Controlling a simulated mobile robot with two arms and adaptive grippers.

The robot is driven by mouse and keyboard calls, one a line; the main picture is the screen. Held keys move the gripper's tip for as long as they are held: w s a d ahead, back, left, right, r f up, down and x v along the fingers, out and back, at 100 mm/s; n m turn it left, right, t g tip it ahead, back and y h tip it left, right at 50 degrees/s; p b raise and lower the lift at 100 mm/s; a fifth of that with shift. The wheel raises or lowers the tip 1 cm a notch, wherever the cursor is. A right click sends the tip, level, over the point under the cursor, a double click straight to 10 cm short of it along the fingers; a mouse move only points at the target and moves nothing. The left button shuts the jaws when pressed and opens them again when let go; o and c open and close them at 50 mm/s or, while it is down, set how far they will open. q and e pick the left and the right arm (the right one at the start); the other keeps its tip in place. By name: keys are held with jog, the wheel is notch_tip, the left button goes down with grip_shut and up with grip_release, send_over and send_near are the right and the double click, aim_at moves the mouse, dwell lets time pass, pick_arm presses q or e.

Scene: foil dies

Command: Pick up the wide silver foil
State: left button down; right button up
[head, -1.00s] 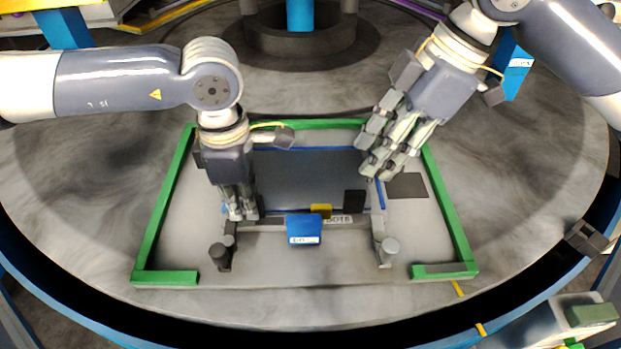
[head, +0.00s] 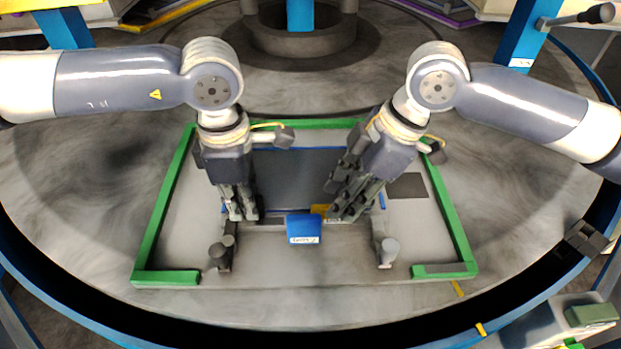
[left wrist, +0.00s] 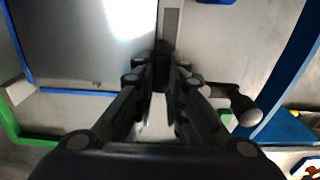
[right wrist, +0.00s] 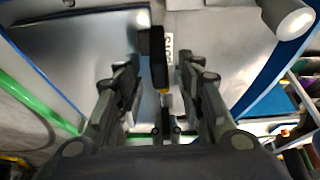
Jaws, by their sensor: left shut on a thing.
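The wide silver foil (head: 298,178) is a flat, dark grey shiny sheet with blue edging, lying inside the green frame. It also shows in the left wrist view (left wrist: 85,45) and the right wrist view (right wrist: 85,60). My left gripper (head: 243,213) is at the near left of the foil, shut on a black block (left wrist: 162,62) at its front edge. My right gripper (head: 345,210) is at the near right, open. In the right wrist view, a second black block (right wrist: 158,60) stands between its spread fingers. In the head view my right fingers hide that block.
A green frame (head: 165,212) borders the work area. A blue block (head: 304,229) with a white label stands in front of the foil, with a yellow piece (head: 319,210) behind it. Two grey posts (head: 221,254) (head: 387,250) stand at the front. A dark square (head: 406,186) lies at right.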

grip_shut()
jog(key=shift+r, duration=0.1)
jog(key=shift+r, duration=0.25)
jog(key=d, duration=3.1)
jog(key=shift+d, duration=0.1)
jog(key=shift+d+r, duration=0.15)
jog(key=shift+d, duration=0.15)
notch_tip(320, 180, up, 7)
